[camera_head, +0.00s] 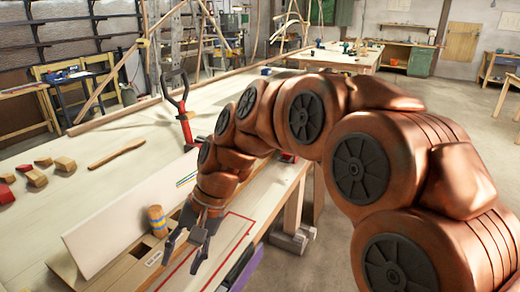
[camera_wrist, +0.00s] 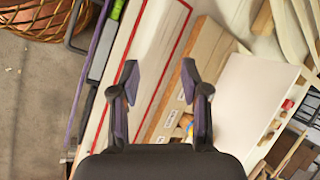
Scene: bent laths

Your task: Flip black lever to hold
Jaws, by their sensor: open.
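A red upright tool (camera_head: 185,122) with a dark looped handle (camera_head: 175,85) stands on the workbench beyond my arm. I cannot tell whether its dark part is the black lever, and no other black lever is clear. My gripper (camera_head: 183,256) is open and empty, pointing down over the bench's near edge, beside a red outlined area. It is well nearer than the red tool and apart from it. The wrist view shows the open fingers (camera_wrist: 160,72) with nothing between them, above the pale bench and the red line.
A wooden mallet-like piece (camera_head: 156,220) with a blue band stands in a labelled wooden holder (camera_head: 125,268) left of my gripper. A white panel (camera_head: 120,225) leans behind it. Wooden blocks (camera_head: 65,163) and a wooden tool (camera_head: 117,154) lie farther left.

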